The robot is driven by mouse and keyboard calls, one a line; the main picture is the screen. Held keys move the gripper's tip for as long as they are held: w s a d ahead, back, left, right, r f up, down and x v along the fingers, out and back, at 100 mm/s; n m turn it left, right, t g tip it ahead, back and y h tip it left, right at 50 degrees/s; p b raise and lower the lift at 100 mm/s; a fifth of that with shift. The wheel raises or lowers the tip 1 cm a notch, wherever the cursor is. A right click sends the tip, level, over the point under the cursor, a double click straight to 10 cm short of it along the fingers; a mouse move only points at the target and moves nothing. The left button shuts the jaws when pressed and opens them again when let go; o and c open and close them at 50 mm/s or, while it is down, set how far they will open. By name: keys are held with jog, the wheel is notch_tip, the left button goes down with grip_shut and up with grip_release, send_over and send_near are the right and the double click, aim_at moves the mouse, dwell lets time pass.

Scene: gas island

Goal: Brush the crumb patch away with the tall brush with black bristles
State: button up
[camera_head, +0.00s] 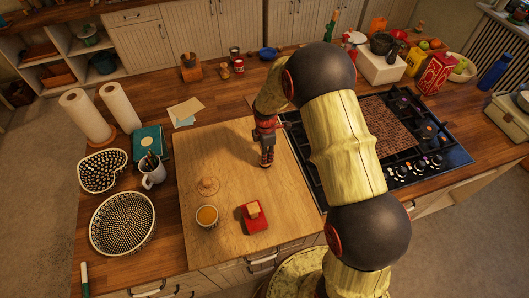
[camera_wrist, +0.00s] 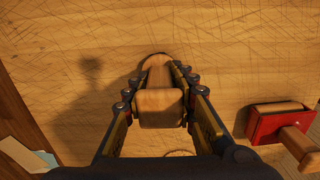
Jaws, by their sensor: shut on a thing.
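My gripper (camera_wrist: 162,98) is shut on a pale wooden piece (camera_wrist: 160,108) with a rounded end beyond the fingertips. No black bristles show on it, so I cannot tell whether it is the tall brush. In the head view my gripper (camera_head: 267,161) points down over the right part of the large wooden board (camera_head: 225,150). A red block with a wooden grip (camera_head: 254,218) lies on the board near its front edge; it also shows at right in the wrist view (camera_wrist: 272,125). I cannot make out a crumb patch in either view.
A round wooden piece with a knob (camera_head: 207,187) and a cup (camera_head: 206,217) stand on the board. Patterned dishes (camera_head: 123,222), a mug (camera_head: 153,175) and paper rolls (camera_head: 86,118) are left. The hob (camera_head: 425,140) is right. The board's upper left is clear.

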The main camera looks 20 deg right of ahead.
jog(key=shift+s+f, duration=0.1)
jog(key=shift+s, duration=2.55)
notch_tip(320, 180, up, 6)
jog(key=p, duration=0.3)
jog(key=shift+w+p, duration=0.15)
jog(key=shift+p, duration=0.2)
